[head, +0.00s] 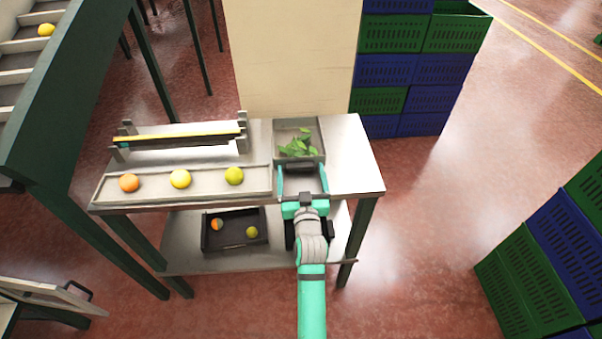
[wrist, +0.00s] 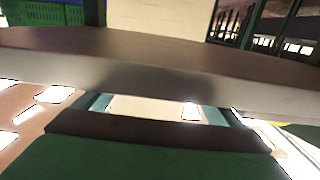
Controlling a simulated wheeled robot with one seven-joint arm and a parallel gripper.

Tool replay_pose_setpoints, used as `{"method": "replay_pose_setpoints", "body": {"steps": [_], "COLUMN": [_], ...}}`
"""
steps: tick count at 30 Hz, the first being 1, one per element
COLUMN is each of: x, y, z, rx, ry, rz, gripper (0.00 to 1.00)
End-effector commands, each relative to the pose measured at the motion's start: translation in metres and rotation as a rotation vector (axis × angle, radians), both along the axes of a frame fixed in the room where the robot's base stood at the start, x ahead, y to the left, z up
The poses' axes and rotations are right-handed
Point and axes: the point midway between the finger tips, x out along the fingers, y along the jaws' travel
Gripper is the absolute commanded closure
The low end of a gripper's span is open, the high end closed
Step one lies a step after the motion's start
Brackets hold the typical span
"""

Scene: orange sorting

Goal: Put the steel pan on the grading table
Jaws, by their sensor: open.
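The grading table (head: 352,160) is a pale steel table with a lower shelf. A square grey metal pan (head: 321,130) holding green leaves sits on its top, right of the middle; it looks like the steel pan. My gripper (head: 303,178) is open at the table's front edge, just in front of the pan, with its teal fingers apart. A dark piece shows between the fingers in the head view; I cannot tell what it is. In the wrist view the table's edge (wrist: 150,75) crosses the picture close up. I see no pan in that view.
A long tray (head: 207,184) with an orange, a yellow and a green fruit lies on the table's left. A dark crate (head: 235,243) with fruit is on the lower shelf. Stacked crates (head: 410,70) stand behind right, more (head: 540,260) at right. The table's right end is clear.

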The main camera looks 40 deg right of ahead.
Motion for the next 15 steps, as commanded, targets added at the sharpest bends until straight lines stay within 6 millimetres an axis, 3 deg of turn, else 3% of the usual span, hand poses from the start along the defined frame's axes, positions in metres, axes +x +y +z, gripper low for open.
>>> {"method": "replay_pose_setpoints", "body": {"steps": [7,15], "x": [-0.012,-0.053], "y": [0.007,0.032], "z": [0.001,0.001], "rx": [0.001,0.0], "ry": [0.001,0.002], "rz": [0.0,0.0], "gripper": [0.11,0.11]}}
